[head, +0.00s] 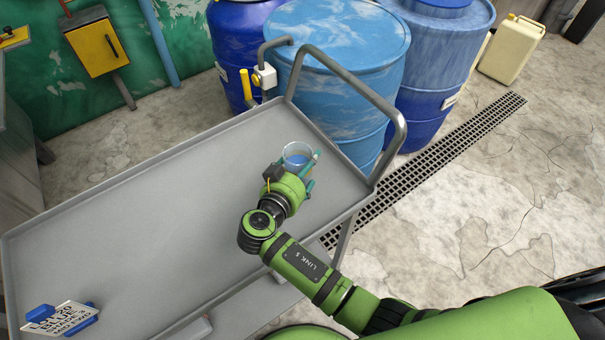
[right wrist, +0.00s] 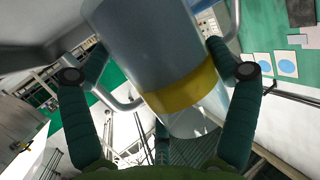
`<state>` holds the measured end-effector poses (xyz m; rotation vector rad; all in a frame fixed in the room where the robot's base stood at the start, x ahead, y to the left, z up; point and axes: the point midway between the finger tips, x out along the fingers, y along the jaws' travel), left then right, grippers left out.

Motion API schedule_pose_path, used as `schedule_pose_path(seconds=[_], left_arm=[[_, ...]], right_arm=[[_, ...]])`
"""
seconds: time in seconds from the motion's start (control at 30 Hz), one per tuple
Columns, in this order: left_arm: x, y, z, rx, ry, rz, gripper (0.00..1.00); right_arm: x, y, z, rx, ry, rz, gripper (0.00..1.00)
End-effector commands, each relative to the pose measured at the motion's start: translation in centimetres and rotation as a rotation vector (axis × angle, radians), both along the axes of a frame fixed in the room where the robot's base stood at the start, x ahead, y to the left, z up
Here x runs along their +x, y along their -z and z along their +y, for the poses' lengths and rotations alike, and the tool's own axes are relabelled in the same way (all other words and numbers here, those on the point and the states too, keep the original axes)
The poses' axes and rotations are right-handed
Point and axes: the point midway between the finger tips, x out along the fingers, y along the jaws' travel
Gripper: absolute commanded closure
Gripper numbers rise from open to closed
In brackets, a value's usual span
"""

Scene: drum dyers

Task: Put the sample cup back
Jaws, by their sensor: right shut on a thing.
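The sample cup (head: 297,150) is a small clear cup with blue liquid in it. It appears upright in the head view, over the right end of the grey trolley top (head: 150,225). My right gripper (head: 302,168) is shut on it, with teal fingers at its side. I cannot tell whether its base touches the trolley. In the right wrist view, the fingers of my right gripper (right wrist: 160,85) stand either side of a pale cylinder with a yellow band. I cannot tell how much of that is the cup or background. My left gripper is out of view.
A blue holder with a lettered card (head: 62,318) sits at the trolley's near left corner. The trolley's raised handle (head: 350,83) stands right of the cup. Blue drums (head: 345,60) stand close behind. Most of the trolley top is clear.

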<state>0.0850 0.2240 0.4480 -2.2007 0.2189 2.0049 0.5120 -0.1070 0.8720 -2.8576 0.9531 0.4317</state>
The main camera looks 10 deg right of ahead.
Motion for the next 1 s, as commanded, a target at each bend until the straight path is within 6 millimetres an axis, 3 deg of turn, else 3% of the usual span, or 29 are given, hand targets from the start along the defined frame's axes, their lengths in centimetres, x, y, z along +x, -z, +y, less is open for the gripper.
schedule_pose_path(seconds=[0.3, 0.7, 0.73, 1.0], left_arm=[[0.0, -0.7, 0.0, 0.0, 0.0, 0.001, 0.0], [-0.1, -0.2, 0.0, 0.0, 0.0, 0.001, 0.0], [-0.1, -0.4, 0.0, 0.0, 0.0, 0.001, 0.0], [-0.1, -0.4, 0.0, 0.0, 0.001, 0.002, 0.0]], right_arm=[[0.0, 3.7, 0.0, -0.004, -0.001, 0.002, 0.46], [0.0, 4.3, 0.0, 0.0, 0.0, 0.001, 0.46], [0.0, 4.2, 0.0, 0.0, 0.0, 0.001, 0.0], [0.0, 4.2, 0.0, 0.0, -0.001, 0.003, 0.0]])
